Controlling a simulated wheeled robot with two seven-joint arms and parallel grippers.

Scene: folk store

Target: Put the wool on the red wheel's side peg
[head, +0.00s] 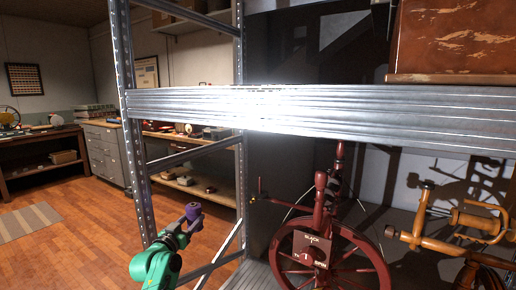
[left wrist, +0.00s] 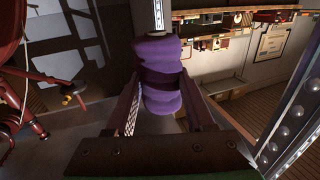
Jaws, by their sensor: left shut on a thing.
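The wool is a purple roll; it shows small in the head view (head: 193,210) and large in the left wrist view (left wrist: 160,75). My left gripper (left wrist: 160,105) is shut on it, one finger on each side. In the head view my left gripper (head: 190,220) is in front of the shelf, left of the red wheel (head: 318,262). The red wheel belongs to a dark red spinning wheel inside the shelf. Its side peg (head: 254,199) juts out to the left, apart from the wool. The peg also shows at the left of the wrist view (left wrist: 68,100). My right gripper is not in view.
A metal shelf beam (head: 320,110) crosses above the spinning wheel. A shelf upright (head: 128,110) stands at the left. An orange-brown wooden spinning wheel (head: 420,215) stands to the right of the red one. Open wooden floor (head: 80,245) lies at the left.

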